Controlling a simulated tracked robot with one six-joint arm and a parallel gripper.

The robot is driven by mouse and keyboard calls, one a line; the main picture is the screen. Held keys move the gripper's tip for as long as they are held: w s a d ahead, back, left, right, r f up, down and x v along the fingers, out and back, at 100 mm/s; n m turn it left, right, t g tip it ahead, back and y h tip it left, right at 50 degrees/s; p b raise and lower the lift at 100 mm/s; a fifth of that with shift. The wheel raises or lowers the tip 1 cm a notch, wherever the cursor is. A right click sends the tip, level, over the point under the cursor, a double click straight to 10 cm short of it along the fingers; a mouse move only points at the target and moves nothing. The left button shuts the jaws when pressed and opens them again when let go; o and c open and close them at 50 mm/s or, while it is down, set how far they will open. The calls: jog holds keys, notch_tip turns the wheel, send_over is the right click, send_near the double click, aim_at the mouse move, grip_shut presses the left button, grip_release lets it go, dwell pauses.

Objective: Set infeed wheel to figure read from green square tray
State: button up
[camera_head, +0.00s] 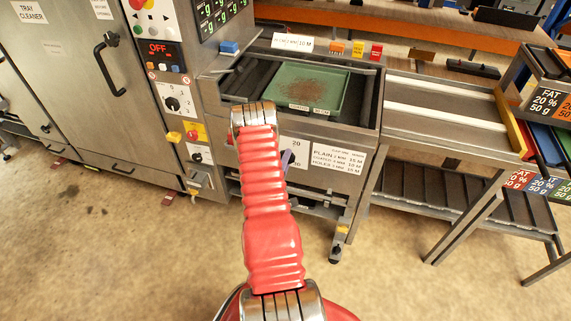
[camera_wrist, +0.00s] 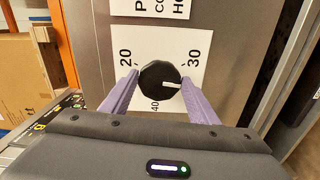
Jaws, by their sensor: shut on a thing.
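The green square tray (camera_head: 346,76) lies on the infeed bed of the machine, with brown crumbs in it and two small labels on its front rim, too small to read. The infeed wheel (camera_wrist: 159,76) is a black knob on a white dial plate (camera_wrist: 150,42) marked 20, 30 and 40. Its white mark points right and slightly down in the wrist view, below the 30. My gripper (camera_wrist: 160,84) has its purple fingers on both sides of the wheel, shut on it. In the head view my arm hides most of the dial.
A white plate (camera_head: 338,160) beside the dial lists PLAIN, COATED and HOLES with figures. The control panel (camera_head: 166,55) with an OFF display is at left. A side table (camera_head: 440,105) stands right of the infeed. FAT 20 % signs (camera_head: 548,101) are at far right. The floor in front is clear.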

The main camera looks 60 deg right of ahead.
jog(key=shift+w+n, duration=0.1)
jog(key=shift+n, duration=3.3)
jog(key=shift+a, duration=0.1)
jog(key=o, duration=0.8)
jog(key=shift+c, duration=0.2)
jog(key=shift+o, duration=1.2)
jog(key=s+a, duration=0.2)
jog(key=a, duration=1.1)
jog(key=shift+a, duration=0.25)
